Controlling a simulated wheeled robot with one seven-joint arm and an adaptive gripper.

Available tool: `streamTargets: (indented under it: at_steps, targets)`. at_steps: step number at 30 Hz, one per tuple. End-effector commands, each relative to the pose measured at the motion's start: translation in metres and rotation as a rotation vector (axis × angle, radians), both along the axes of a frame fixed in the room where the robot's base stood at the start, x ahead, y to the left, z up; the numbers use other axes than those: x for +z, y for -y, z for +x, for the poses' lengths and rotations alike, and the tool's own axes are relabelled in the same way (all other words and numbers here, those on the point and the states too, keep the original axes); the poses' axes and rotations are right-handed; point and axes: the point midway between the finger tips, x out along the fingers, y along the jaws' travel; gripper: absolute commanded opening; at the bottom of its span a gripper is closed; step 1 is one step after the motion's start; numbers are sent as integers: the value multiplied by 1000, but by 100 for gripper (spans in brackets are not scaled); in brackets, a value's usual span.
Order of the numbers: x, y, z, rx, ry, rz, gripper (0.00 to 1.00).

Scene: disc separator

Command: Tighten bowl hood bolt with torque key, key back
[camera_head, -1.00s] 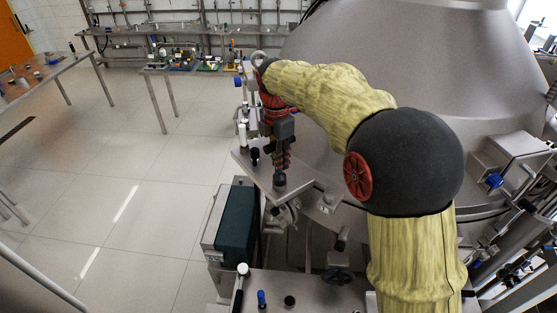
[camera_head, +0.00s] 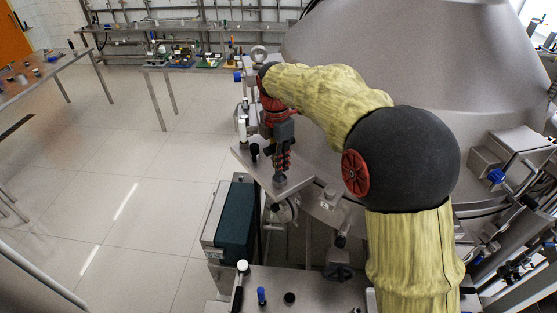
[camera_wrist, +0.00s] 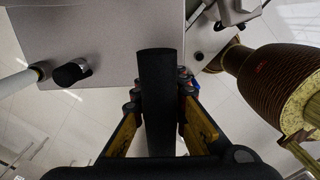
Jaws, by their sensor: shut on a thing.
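My gripper (camera_head: 281,158) points down over a steel bench top at the hood's side. It is shut on a black bar-like handle, which looks like the torque key (camera_wrist: 160,80). In the wrist view the handle stands between the two fingers (camera_wrist: 162,115), its far end over the plate edge. In the head view a dark end (camera_head: 280,181) shows just under the fingers, close to the bench top; I cannot tell whether it touches. The grey bowl hood (camera_head: 400,60) fills the upper right. I cannot make out the hood bolt.
The steel bench top (camera_head: 300,187) carries a white-topped post (camera_head: 242,130) and a black knob (camera_head: 254,152) left of my gripper. A teal box (camera_head: 236,218) stands below. A nearer bench (camera_head: 320,290) holds a blue peg (camera_head: 261,296). Open floor lies left.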

Motion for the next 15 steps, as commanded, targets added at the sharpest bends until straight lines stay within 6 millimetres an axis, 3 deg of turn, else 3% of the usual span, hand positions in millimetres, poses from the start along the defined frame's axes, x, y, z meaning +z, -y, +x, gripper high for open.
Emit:
streamTargets:
  at_steps: [11, 15]
  targets:
    - [6, 0, 2, -1, 9, 2, 34]
    - [6, 0, 1, -1, 8, 2, 35]
